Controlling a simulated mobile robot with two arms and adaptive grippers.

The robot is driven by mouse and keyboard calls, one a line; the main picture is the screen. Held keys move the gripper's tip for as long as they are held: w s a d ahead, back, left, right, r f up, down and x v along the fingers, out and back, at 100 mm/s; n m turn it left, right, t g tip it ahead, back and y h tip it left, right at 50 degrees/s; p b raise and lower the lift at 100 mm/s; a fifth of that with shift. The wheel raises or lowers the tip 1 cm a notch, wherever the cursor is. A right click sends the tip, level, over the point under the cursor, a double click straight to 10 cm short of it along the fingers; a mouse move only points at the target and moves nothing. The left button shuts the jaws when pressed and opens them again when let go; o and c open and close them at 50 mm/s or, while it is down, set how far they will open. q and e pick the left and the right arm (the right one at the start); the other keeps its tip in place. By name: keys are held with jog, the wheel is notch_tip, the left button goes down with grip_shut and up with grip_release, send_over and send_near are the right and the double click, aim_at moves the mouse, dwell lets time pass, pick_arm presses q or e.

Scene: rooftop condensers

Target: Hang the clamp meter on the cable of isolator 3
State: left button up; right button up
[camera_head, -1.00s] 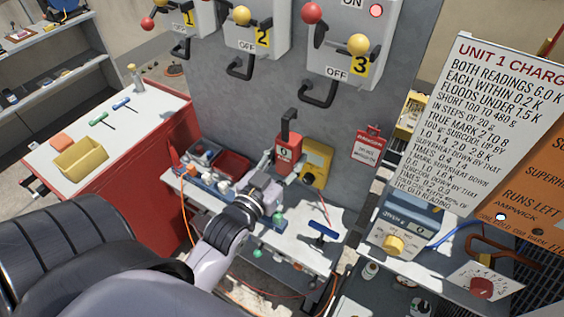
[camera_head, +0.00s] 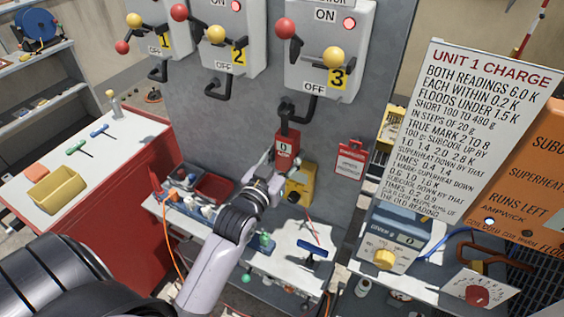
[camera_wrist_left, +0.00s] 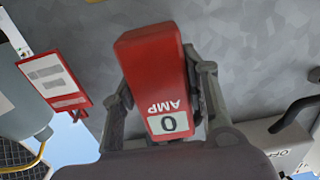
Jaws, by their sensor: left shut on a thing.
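The clamp meter (camera_head: 287,147) is a red block with a "0" display and a black hooked jaw at its top. It is upright, raised off the bench in front of the grey panel. My left gripper (camera_head: 272,160) is shut on its body; in the left wrist view the fingers hold the red meter (camera_wrist_left: 160,70) from both sides. Isolator 3 (camera_head: 312,72) is a grey box with a yellow "3" label. Its black cable (camera_head: 311,117) loops below the box. The meter's jaw overlaps the cable's left end; I cannot tell whether they touch. My right gripper is out of view.
Isolators 2 (camera_head: 228,60) and 1 (camera_head: 155,40) have similar cables to the left. A red tag (camera_head: 351,158) hangs right of the meter. A yellow device (camera_head: 301,187) and red tray (camera_head: 215,185) sit on the bench below. A charge sign (camera_head: 480,130) stands at right.

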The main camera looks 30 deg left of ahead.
pick_arm(q)
jog(key=shift+w+b, duration=0.4)
jog(key=shift+w, duration=0.7)
jog(key=shift+f, duration=0.65)
jog(key=shift+b, duration=0.3)
jog(key=shift+f, duration=0.1)
jog(key=o, duration=1.5)
